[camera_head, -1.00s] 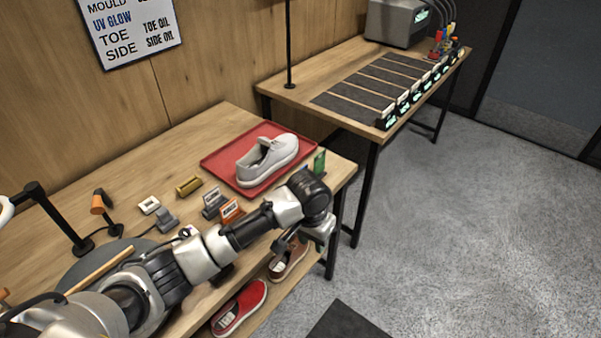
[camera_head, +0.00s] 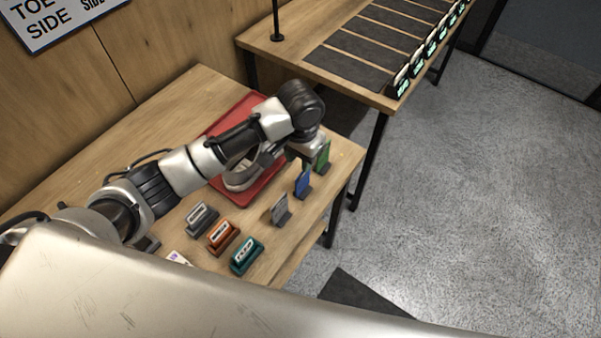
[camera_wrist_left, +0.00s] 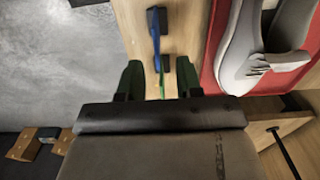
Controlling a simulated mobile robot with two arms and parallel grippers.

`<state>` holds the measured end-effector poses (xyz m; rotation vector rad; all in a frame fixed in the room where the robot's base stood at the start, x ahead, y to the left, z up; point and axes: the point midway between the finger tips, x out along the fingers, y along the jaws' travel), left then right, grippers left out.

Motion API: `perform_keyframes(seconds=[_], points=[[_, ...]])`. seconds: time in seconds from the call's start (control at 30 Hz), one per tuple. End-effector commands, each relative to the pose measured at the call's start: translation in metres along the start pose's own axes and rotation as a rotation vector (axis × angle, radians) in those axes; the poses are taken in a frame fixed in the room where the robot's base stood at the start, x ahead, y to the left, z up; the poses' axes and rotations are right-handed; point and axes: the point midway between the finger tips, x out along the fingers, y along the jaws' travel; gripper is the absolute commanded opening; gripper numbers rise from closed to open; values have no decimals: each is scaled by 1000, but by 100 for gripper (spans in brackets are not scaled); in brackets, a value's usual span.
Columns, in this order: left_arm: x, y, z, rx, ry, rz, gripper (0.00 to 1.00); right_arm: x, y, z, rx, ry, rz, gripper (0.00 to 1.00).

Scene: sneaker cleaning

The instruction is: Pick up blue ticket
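The blue ticket (camera_head: 303,183) stands upright in a small dark holder near the table's front edge, between a grey ticket (camera_head: 281,209) and a green ticket (camera_head: 324,156). In the left wrist view the blue ticket (camera_wrist_left: 155,36) shows edge-on, beyond the fingertips. My left gripper (camera_wrist_left: 160,70) is open, its two fingers apart. A thin green edge, likely the green ticket (camera_wrist_left: 162,86), shows between the fingers without visible contact. In the head view the left gripper's fingers are hard to make out beside the green and blue tickets. My right gripper is not in view.
A red tray (camera_head: 226,117) with a light sneaker (camera_head: 241,178) lies behind the tickets, partly hidden by my left arm. Grey (camera_head: 201,217), orange (camera_head: 222,236) and teal (camera_head: 246,255) holders stand to the left. Open floor lies right of the table.

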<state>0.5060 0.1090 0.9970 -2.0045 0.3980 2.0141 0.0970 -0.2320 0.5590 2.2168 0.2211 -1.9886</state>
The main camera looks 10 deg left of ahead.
Motion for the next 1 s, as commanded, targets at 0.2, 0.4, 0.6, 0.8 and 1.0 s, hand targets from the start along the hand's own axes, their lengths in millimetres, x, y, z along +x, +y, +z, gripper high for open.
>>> perform_keyframes(seconds=[0.2,0.4,0.6,0.8,1.0], points=[[26,0,0,1,-1,0,35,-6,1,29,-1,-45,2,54],[42,0,-4,-2,-3,0,35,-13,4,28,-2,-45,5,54],[70,1,-7,0,-3,-1,35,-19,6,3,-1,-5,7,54],[81,1,-8,1,1,-1,35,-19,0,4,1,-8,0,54],[80,1,-8,1,1,-1,27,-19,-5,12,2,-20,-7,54]])
